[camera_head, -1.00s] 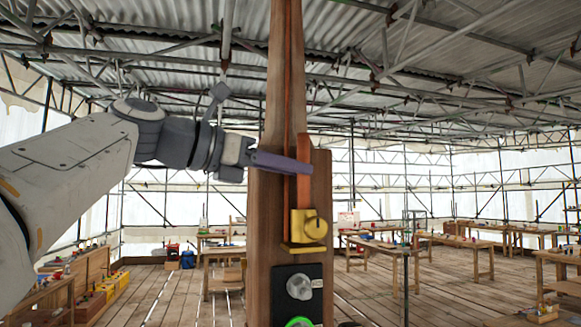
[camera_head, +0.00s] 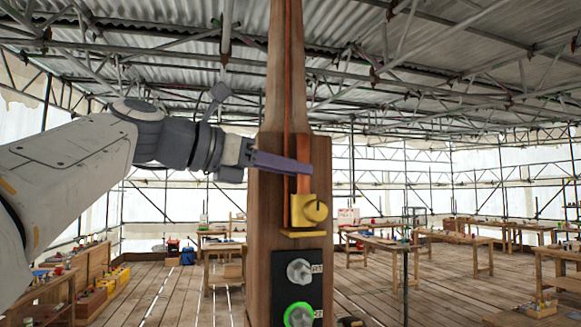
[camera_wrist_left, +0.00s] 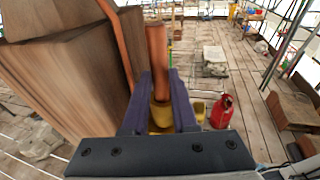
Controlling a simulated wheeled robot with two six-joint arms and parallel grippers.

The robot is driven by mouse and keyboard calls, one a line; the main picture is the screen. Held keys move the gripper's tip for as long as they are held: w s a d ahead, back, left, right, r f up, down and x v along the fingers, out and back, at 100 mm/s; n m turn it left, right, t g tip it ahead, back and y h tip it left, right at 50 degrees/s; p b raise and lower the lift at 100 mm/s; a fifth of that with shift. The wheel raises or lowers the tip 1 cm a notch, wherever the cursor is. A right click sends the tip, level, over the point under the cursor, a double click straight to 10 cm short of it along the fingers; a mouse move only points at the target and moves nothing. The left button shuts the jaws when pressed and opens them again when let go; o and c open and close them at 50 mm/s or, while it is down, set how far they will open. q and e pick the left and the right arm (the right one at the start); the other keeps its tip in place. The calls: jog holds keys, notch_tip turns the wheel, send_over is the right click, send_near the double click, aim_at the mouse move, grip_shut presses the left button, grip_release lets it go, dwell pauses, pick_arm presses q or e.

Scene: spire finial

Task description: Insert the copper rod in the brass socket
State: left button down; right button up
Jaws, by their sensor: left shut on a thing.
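The copper rod (camera_head: 304,184) is upright against the front of a wooden post. My left gripper (camera_head: 306,167), with purple fingers, is shut on it from the left. In the left wrist view the rod (camera_wrist_left: 157,60) stands between the fingers, with the yellow socket (camera_wrist_left: 161,117) partly hidden below. My right gripper is not in view.
A long copper strip (camera_head: 287,80) runs up the wooden post (camera_head: 262,220) just left of the rod. A black panel (camera_head: 283,277) with two knobs, the lower ringed green, is below the socket. Workbenches (camera_head: 380,243) stand well back. Air left of the post under my arm is free.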

pick_arm(q)
jog(key=shift+f+b, duration=0.7)
jog(key=shift+f, duration=0.2)
jog(key=c, duration=0.6)
grip_release()
jog(key=shift+s, duration=0.1)
jog(key=shift+a, duration=0.25)
jog(key=b+v, duration=0.1)
jog(key=v, duration=0.9)
jog(key=shift+s+d+r+b, duration=0.1)
jog(key=shift+s+b, duration=0.05)
jog(key=shift+b, duration=0.25)
